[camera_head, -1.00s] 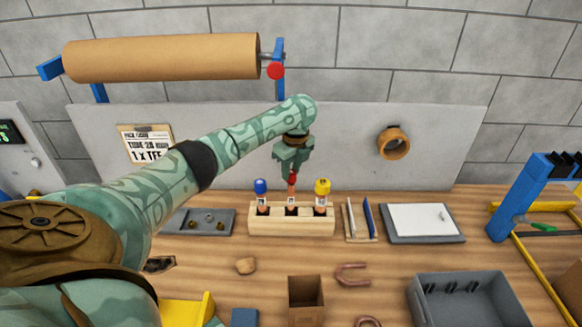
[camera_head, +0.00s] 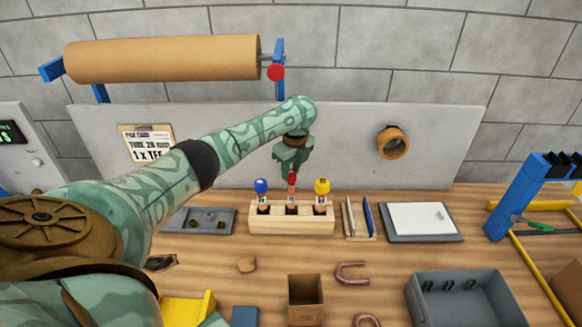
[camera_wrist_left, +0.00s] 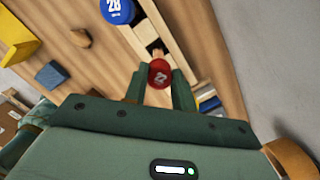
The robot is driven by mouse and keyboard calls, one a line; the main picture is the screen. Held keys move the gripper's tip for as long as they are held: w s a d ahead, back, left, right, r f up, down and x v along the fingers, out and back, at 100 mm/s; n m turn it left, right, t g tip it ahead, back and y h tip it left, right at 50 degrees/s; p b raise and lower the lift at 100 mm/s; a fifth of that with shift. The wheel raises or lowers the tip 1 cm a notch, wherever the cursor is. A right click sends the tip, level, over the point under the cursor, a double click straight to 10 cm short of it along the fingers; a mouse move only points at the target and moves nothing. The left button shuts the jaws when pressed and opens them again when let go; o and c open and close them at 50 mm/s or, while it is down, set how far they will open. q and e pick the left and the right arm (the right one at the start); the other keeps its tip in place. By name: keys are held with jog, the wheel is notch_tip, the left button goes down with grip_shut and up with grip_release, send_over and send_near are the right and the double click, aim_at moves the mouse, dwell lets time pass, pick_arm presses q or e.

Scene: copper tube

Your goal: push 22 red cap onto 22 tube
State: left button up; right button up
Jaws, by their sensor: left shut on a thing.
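A red cap (camera_head: 292,176) is at the top of the middle copper tube (camera_head: 291,193), which stands upright in the wooden rack (camera_head: 252,222). My left gripper (camera_head: 291,172) points down over the rack and is shut on the red cap. In the left wrist view the red cap (camera_wrist_left: 161,73) sits between the two fingers (camera_wrist_left: 160,86), with the tube's end just beyond it. I cannot tell whether the cap is fully seated. A blue cap (camera_head: 261,186) is on the left tube and a yellow cap (camera_head: 322,186) on the right tube. My right gripper is not in view.
A grey tray with small fittings (camera_head: 180,222) lies left of the rack. Pens in a holder (camera_head: 360,238) and a clipboard (camera_head: 425,221) lie right. A cardboard box (camera_head: 305,300), bent pipes (camera_head: 352,274) and a grey bin (camera_head: 465,285) are in front.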

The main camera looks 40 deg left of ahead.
aim_at(292, 173)
pick_arm(q)
jog(key=shift+f+b, duration=0.7)
jog(key=shift+f, duration=1.2)
jog(key=o, duration=1)
notch_tip(292, 173, up, 12)
jog(key=d+p, duration=0.1)
jog(key=p, duration=0.3)
jog(key=shift+d, duration=0.25)
jog(key=shift+s+d+f, duration=0.1)
